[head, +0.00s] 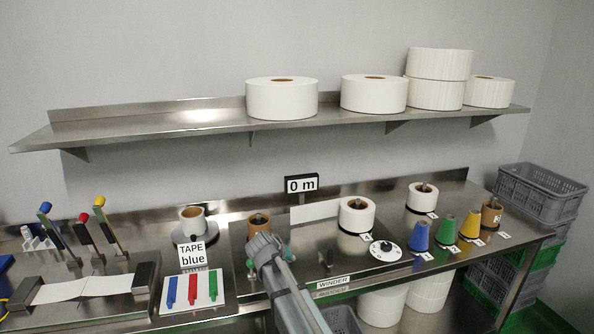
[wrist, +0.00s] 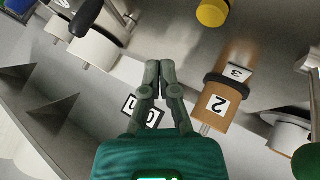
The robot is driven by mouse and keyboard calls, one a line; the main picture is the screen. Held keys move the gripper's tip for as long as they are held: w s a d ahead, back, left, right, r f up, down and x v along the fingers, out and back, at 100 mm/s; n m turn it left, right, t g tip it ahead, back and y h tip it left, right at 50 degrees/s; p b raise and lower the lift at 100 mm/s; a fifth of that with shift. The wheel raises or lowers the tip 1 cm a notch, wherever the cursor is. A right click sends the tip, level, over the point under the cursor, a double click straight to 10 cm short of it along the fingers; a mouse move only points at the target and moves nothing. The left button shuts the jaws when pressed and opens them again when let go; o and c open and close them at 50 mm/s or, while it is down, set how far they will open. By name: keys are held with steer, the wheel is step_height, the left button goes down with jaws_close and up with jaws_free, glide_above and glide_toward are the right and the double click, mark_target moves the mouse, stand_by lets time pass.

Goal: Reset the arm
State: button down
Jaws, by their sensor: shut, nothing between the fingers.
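My gripper (wrist: 159,72) shows in the wrist view with its two dark fingers together and nothing between them. In the head view my arm rises from the bottom middle, and its grey and teal end (head: 266,248) hangs over the steel bench (head: 325,250), in front of a brown core on a spindle (head: 258,222). The fingers cannot be made out there. In the wrist view a brown core with labels 2 and 3 (wrist: 225,75) shows to the right of the fingers, apart from them. A small "0 m" display (head: 301,184) stands behind the arm.
A wall shelf (head: 200,118) carries several large white rolls. The bench holds a white roll (head: 357,215), a dial (head: 386,251) and coloured cones (head: 445,228) at right. Levers (head: 108,220) and a tape-colour panel (head: 192,290) are at left. Crates (head: 540,190) stand at far right.

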steer(key=s+d+f+m+g+y, duration=0.1)
steer(key=s+d+f+g+y, duration=0.1)
steer(key=s+d, duration=0.8)
steer(key=s+d+f+m+g+y, duration=0.1)
steer(key=s+d+f+g+y, duration=0.2)
steer(key=s+d, duration=0.7)
steer(key=s+g, duration=0.2)
steer(key=s, duration=0.3)
steer(key=shift+d+f, duration=0.15)
